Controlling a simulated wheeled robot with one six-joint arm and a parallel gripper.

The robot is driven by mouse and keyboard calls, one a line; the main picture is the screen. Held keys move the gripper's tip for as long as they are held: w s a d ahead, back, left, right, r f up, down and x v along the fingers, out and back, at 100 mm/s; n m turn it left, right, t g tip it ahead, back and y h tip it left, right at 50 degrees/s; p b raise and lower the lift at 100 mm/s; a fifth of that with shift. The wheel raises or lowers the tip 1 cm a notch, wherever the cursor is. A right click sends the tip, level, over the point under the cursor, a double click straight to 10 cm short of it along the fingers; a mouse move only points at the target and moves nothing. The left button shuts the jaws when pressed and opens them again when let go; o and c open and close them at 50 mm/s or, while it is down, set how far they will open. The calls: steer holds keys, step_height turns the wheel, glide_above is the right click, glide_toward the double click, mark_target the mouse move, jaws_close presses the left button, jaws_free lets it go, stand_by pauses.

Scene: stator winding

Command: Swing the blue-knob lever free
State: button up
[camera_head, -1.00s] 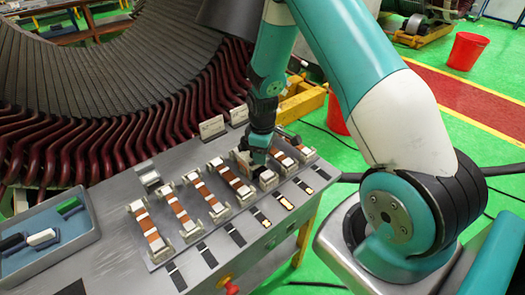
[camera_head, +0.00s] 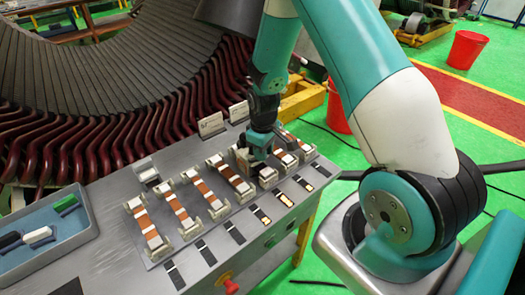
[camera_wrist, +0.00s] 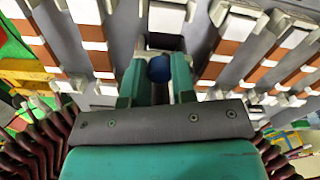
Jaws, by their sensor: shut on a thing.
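The blue knob (camera_wrist: 160,68) shows in the wrist view between the two teal fingers of my gripper (camera_wrist: 157,78). The fingers are shut on it. The lever that carries the knob is mostly hidden by the fingers; a white block (camera_wrist: 167,17) lies just beyond it. In the head view my gripper (camera_head: 261,158) reaches down to the right half of a row of copper-and-white bars (camera_head: 190,198) on the grey bench (camera_head: 110,235). The knob cannot be made out in that view.
Several bars stand close on both sides of my gripper. Small white plates (camera_head: 211,125) stand behind them, before the dark red stator coils (camera_head: 100,150). A blue-grey tray (camera_head: 85,232) is at the left. A red button (camera_head: 231,286) is on the bench front.

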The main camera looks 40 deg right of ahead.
steer(key=m, duration=0.1)
steer(key=s+m+b, duration=0.1)
steer(key=m, duration=0.1)
steer(key=shift+a+m, duration=0.3)
steer(key=shift+a, duration=0.1)
steer(key=m, duration=0.2)
steer(key=shift+s+a+m+b, duration=0.35)
steer(key=shift+m+b, duration=0.05)
steer(key=m, duration=0.1)
steer(key=a+m, duration=0.1)
steer(key=m, duration=0.1)
steer(key=shift+s+b, duration=0.2)
steer(key=shift+b, duration=0.1)
steer(key=shift+s+a+m, duration=0.1)
steer(key=shift+a+m, duration=0.15)
steer(key=shift+m, duration=0.5)
steer(key=shift+a+m, duration=0.25)
steer(key=shift+m, duration=0.5)
steer(key=o, duration=0.9)
step_height(320, 180, up, 18)
steer(key=b, duration=0.3)
steer(key=shift+f, duration=0.25)
